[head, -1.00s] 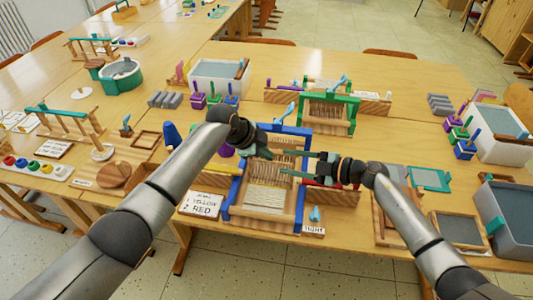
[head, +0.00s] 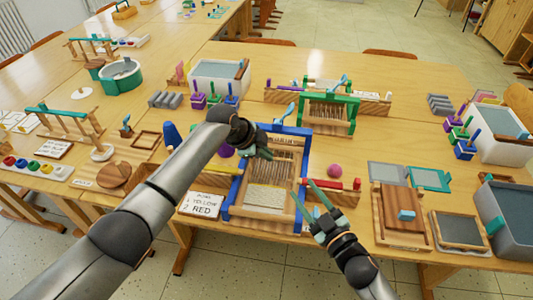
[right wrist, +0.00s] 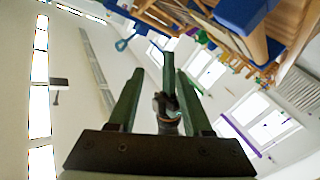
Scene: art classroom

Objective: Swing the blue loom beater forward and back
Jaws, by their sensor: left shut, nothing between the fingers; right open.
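The blue loom (head: 235,190) stands on the near table, with a wooden beater and reed (head: 285,158) inside its blue frame and pale cloth at its front. A light-blue lever (head: 287,112) rises at its top. My left gripper (head: 270,155) is shut and empty over the loom's upper left part, hiding some of the beater; I cannot tell whether it touches it. My right gripper (head: 304,188) is open and empty beside the loom's front right corner, fingers pointing up. In the right wrist view its spread green fingers (right wrist: 155,80) show, with blue frame parts (right wrist: 245,10) at the top right.
A green loom (head: 352,115) stands behind. A pink ball (head: 334,171) and a tray with a red piece (head: 335,186) lie right of the blue loom. A wooden board (head: 403,215) and grey bin (head: 505,220) fill the right side.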

